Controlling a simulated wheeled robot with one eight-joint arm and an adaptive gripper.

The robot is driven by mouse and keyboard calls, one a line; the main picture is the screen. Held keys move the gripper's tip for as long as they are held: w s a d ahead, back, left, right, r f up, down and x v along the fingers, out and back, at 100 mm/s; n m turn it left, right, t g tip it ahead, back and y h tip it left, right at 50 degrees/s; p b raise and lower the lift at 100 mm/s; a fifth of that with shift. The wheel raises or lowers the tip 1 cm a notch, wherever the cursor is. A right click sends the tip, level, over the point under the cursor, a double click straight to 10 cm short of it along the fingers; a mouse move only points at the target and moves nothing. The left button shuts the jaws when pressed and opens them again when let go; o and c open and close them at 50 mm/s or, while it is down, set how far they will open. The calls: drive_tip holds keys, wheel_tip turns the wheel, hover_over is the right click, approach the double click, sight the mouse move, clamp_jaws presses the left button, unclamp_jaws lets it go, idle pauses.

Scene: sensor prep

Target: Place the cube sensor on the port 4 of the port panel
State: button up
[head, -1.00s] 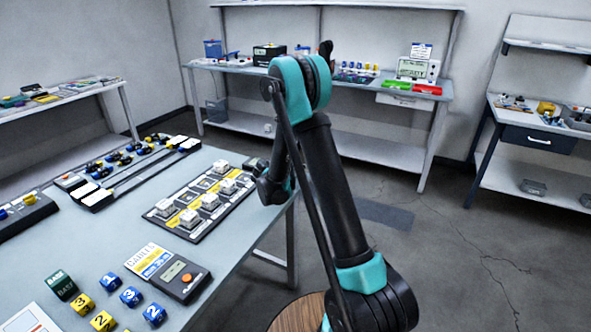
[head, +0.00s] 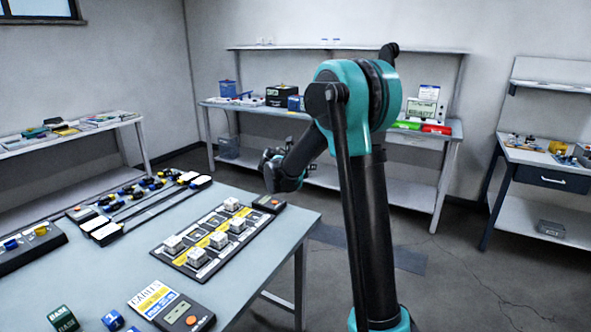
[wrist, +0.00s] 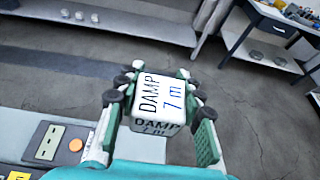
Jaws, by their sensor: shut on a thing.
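My gripper (wrist: 160,84) is shut on a white cube (wrist: 162,98) marked "DAMP 7 m" in the wrist view. In the head view, my gripper (head: 273,163) is raised near the far right edge of the table, and the cube cannot be made out. The long dark port panel (head: 187,264) lies on the table, below and left of my gripper. It bears several white cubes and yellow labels. Its port numbers are too small to read.
A grey device with an orange button (head: 268,203) stands at the panel's far end. Switch strips (head: 150,210) lie left of the panel. Floor shows beyond the table's right edge.

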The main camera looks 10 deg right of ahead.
drive_tip(key=s+d+f+n+t+y, duration=0.2)
drive_tip(key=s+f+n+y, duration=0.2)
drive_tip(key=s+f, duration=0.5)
drive_tip(key=s+a+r+n+y, duration=0.2)
drive_tip(key=s+a+n+y, duration=0.15)
drive_tip(key=a, duration=1.55)
drive_tip(key=s+a+r+n+y, duration=0.2)
drive_tip(key=a+n+y, duration=0.25)
drive_tip(key=a, duration=1.35)
wheel_tip(320, 180, up, 5)
drive_tip(key=n+g+y, duration=0.5)
drive_tip(key=n+y, duration=0.1)
drive_tip(key=y, duration=0.1)
hover_over(102, 304)
wheel_tip(102, 304, down, 19)
drive_tip(key=shift+f, duration=0.1)
